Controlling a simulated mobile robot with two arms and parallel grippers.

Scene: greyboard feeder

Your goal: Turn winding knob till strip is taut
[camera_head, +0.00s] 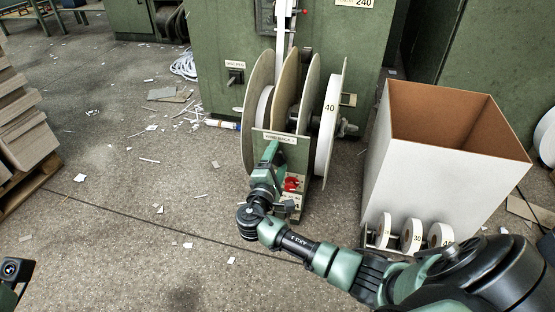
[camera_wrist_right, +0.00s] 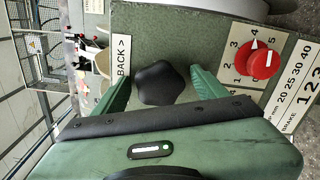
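The black star-shaped winding knob (camera_wrist_right: 160,84) sits on the green feeder panel beside a "BACK >" label in the right wrist view. My right gripper (camera_wrist_right: 161,72) has one green finger on each side of the knob, with the fingers apart; whether they touch it is hard to tell. In the head view my right gripper (camera_head: 272,152) is at the feeder post and hides the knob. A white strip (camera_head: 283,32) runs down from the machine toward the reels; its slack is hard to judge. My left gripper's fingers are not visible.
Large reel discs (camera_head: 328,122) stand just behind the post. A red dial (camera_wrist_right: 257,58) sits right of the knob. A tall white-sided box (camera_head: 410,160) stands to the right, with small numbered rolls (camera_head: 412,234) before it. The floor at left is open, with paper scraps.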

